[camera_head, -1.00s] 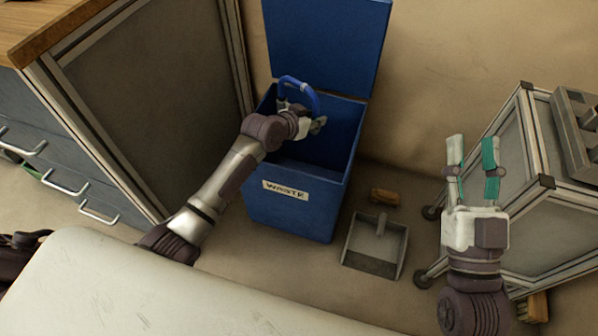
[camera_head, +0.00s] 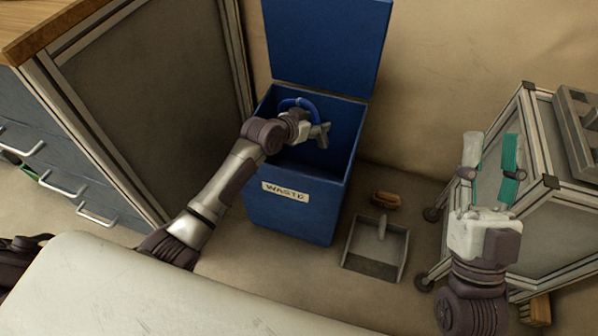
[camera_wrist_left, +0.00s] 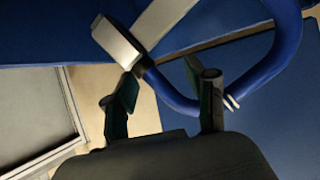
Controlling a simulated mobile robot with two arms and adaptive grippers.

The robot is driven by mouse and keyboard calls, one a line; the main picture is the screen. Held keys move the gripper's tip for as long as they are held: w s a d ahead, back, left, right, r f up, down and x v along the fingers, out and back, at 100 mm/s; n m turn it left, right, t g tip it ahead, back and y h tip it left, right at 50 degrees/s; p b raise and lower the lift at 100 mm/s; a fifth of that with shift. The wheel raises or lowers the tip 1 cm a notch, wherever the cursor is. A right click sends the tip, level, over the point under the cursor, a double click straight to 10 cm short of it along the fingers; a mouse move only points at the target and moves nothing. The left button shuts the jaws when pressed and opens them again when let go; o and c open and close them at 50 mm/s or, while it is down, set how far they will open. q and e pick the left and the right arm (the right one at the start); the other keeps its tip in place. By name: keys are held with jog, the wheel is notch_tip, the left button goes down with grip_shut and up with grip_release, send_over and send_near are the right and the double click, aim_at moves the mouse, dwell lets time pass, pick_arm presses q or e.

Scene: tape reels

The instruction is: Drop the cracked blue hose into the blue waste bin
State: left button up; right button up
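The blue waste bin (camera_head: 290,218) stands on the floor with its lid (camera_head: 325,40) raised and a WASTE label on its front. My left gripper (camera_head: 322,132) is over the bin's opening. In the left wrist view its two fingers (camera_wrist_left: 163,100) stand apart. The blue hose (camera_head: 301,101) arcs at the bin's mouth, partly hidden behind my gripper. In the left wrist view the hose (camera_wrist_left: 268,70) curves beyond the fingers, and its metal end fitting (camera_wrist_left: 116,41) shows. My right gripper (camera_head: 490,172) is open and empty, near the cart.
A wheeled cart (camera_head: 545,215) stands at the right. A drawer cabinet (camera_head: 150,90) stands close to the bin's left. A pale surface (camera_head: 150,290) fills the lower left.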

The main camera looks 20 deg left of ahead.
pick_arm(q)
jog(key=shift+s+a, duration=0.1)
jog(key=v, duration=1.2)
